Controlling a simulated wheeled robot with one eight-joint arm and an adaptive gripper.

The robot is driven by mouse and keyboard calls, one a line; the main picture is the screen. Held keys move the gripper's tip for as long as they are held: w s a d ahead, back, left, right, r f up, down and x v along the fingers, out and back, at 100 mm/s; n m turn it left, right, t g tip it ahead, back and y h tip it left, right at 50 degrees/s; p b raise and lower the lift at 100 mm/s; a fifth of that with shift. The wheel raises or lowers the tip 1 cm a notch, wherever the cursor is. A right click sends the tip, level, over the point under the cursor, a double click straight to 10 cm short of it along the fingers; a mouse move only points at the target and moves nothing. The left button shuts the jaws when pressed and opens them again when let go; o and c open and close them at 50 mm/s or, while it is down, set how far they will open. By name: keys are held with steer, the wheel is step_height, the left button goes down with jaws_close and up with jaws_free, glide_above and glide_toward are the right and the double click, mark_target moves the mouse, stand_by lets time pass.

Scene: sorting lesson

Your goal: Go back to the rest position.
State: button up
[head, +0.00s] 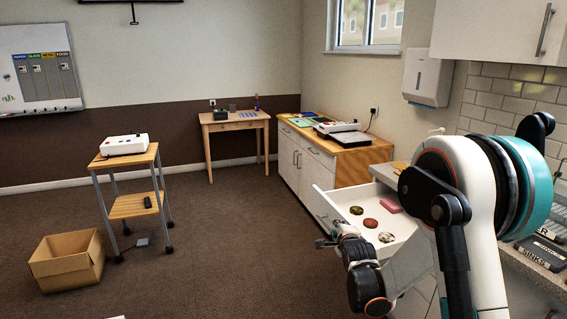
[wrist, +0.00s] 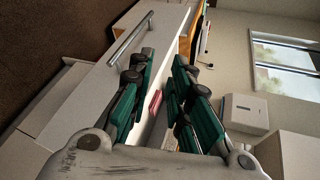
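My gripper (head: 326,240) is low in front of the open white drawer (head: 345,197) in the head view, at the end of my arm. In the wrist view my gripper (wrist: 164,62) has its two green-padded fingers apart, with nothing held between them. The drawer's front panel (wrist: 105,85) and bar handle (wrist: 130,38) lie to the left of the fingers, and the handle looks clear of them. A pink block (head: 389,204) in the drawer also shows between the fingers in the wrist view (wrist: 155,102).
The drawer also holds a green round item (head: 356,210), a red one (head: 371,222) and a patterned one (head: 386,237). A wooden-topped cabinet (head: 365,161) stands behind. A trolley (head: 133,207) and cardboard box (head: 68,264) stand left.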

steer(key=s+r+n+g, duration=0.2)
steer(key=s+r+n, duration=0.4)
steer(key=s, duration=0.4)
steer(key=s+r+n+g, duration=0.2)
steer(key=s+r+n, duration=0.2)
steer(key=s+r, duration=0.4)
steer(key=s+f+n+g, duration=0.2)
steer(key=s+n, duration=0.8)
steer(key=s, duration=1.6)
steer(key=shift+a+f+n+g, duration=0.25)
steer(key=shift+f+n+g, duration=0.1)
steer(key=shift+g, duration=0.25)
